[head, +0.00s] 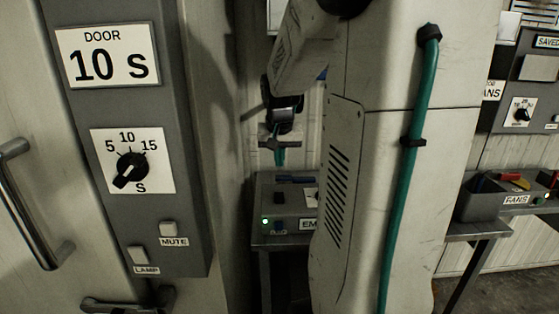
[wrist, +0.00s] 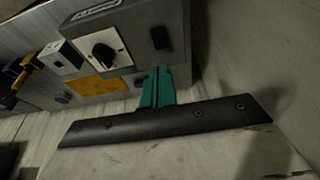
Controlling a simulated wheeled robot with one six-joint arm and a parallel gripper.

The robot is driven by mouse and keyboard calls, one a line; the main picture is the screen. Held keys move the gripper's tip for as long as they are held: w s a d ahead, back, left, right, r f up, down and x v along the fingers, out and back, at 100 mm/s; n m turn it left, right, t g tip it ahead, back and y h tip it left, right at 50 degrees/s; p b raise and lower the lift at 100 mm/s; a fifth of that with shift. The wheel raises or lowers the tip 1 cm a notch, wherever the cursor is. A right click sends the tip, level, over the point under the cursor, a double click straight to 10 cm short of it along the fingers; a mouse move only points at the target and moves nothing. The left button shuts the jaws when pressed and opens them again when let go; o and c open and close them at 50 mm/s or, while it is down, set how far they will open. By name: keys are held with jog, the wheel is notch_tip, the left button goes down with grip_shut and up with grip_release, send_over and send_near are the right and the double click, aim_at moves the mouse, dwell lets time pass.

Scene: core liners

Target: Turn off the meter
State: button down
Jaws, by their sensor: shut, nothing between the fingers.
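A grey box with a label starting "EM" (head: 268,208) sits on a small stand in the head view; its right part is hidden behind my arm. A green light (head: 265,222) glows on its front, and a dark switch (head: 279,198) is on its top. No "meter" label is readable. My gripper (head: 280,157) is shut and empty, pointing down above the box's back.
A door panel (head: 190,236) with a timer dial (head: 132,170) and MUTE and LAMP buttons stands close at left. A FANS box (head: 480,205) is on a table at right. Yellow clips (wrist: 22,78) and a yellow label (wrist: 100,86) lie beyond the fingers.

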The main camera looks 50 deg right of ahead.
aim_at(279, 195)
jog(key=x, duration=0.9)
jog(key=w+d+x, duration=0.1)
jog(key=x, duration=0.4)
jog(key=shift+r, duration=0.2)
jog(key=shift+d+f, duration=0.1)
jog(key=shift+f, duration=0.15)
dwell(0.4)
jog(key=shift+s+a, duration=0.5)
jog(key=shift+a, duration=0.15)
jog(key=shift+r, duration=0.1)
jog(key=shift+r, duration=0.1)
